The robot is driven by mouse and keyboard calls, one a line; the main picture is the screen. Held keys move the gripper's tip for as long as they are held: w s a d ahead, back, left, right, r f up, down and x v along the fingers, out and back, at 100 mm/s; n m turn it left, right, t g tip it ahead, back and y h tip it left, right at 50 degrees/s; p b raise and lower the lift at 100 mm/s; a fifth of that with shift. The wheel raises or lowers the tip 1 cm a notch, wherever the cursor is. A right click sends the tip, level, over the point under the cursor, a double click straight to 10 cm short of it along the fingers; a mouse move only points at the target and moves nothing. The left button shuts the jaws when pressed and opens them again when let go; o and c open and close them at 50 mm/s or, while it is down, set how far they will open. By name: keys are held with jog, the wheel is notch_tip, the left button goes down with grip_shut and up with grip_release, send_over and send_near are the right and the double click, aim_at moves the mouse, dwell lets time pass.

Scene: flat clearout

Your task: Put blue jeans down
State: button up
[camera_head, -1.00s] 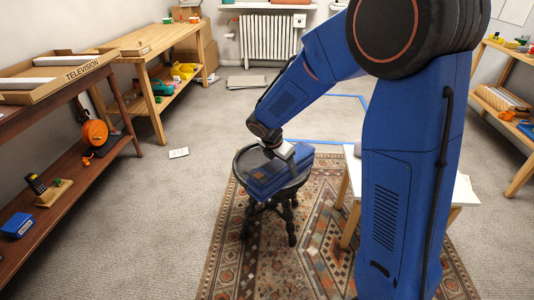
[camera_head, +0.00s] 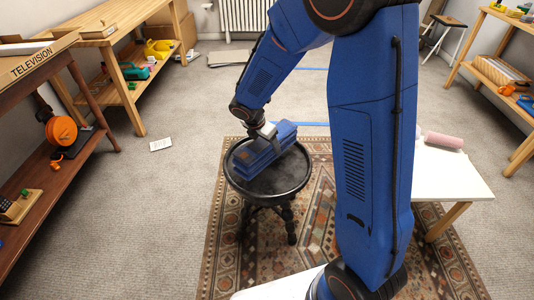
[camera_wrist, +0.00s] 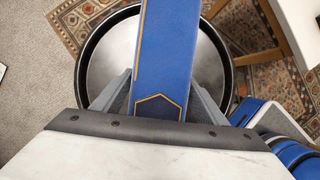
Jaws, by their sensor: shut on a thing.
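The folded blue jeans (camera_head: 255,156) are a thick, flat bundle over the back part of a round black stool (camera_head: 268,194). My gripper (camera_head: 268,134) is shut on the jeans from above, near their middle. In the wrist view the jeans (camera_wrist: 162,55) run as a blue strip with an orange stitched outline between the two fingers of my gripper (camera_wrist: 160,88). The stool's dark seat and rim (camera_wrist: 88,42) show behind them. I cannot tell whether the jeans rest on the seat or hang just above it.
The stool stands on a patterned rug (camera_head: 225,240). A white table (camera_head: 450,175) with a pink roll (camera_head: 444,140) is close on the right. A wooden shelf unit (camera_head: 135,110) stands at the left. The front part of the stool seat is bare.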

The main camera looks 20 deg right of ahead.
jog(key=shift+f, duration=2.45)
jog(key=shift+f, duration=0.1)
jog(key=o, duration=1.5)
